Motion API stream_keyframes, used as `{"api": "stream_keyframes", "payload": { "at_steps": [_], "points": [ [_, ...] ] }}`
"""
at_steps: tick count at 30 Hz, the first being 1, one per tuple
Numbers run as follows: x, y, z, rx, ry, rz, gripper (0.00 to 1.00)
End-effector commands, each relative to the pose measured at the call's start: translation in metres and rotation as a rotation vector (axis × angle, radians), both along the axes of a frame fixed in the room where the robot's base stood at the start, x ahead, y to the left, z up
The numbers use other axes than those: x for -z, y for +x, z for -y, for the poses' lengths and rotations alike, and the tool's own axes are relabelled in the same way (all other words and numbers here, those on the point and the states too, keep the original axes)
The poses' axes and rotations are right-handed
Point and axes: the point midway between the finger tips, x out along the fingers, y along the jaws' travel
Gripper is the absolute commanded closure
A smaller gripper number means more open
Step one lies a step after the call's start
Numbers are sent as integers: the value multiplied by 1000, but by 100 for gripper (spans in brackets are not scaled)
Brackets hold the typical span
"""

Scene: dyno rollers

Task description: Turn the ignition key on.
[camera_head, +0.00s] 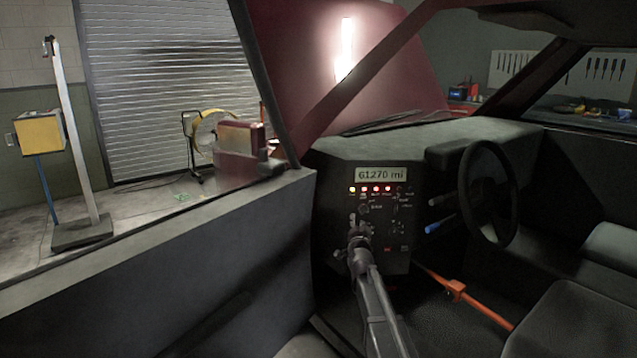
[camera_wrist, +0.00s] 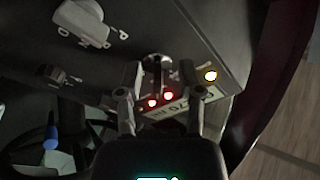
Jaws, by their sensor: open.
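The dash panel (camera_head: 335,200) carries a lit display (camera_head: 381,174) reading 61270 mi, with a row of red and yellowish lamps (camera_head: 376,189) below it. My gripper (camera_head: 357,222) reaches up to the panel's left part and hides what is directly behind it. In the wrist view, my gripper (camera_wrist: 160,76) is open, with one finger on each side of a small grey metal piece (camera_wrist: 155,61) that looks like the ignition key or its lock. Whether either finger touches it cannot be told. The display also shows there, upside down and partly covered by the right finger.
A pale knob (camera_wrist: 82,22) with letter marks and a small switch (camera_wrist: 62,80) sit left of the fingers. The steering wheel (camera_head: 487,195) and a blue-tipped lever (camera_head: 438,227) are at the right. An orange bar (camera_head: 458,290) crosses the floor. The door (camera_head: 190,270) bounds the left.

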Motion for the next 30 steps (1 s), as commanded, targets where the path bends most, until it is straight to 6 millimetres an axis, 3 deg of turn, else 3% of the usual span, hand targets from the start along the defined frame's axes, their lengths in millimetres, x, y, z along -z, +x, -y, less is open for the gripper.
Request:
{"api": "stream_keyframes", "payload": {
  "at_steps": [9,15,23,30],
  "points": [
    [53,-59,-29,-220,-156,-279,52],
    [92,-107,-37,-338,-254,-485,52],
    [143,-183,-33,-456,-367,-779,52],
    [181,-265,-18,-530,-451,-1074,52]
  ]
}}
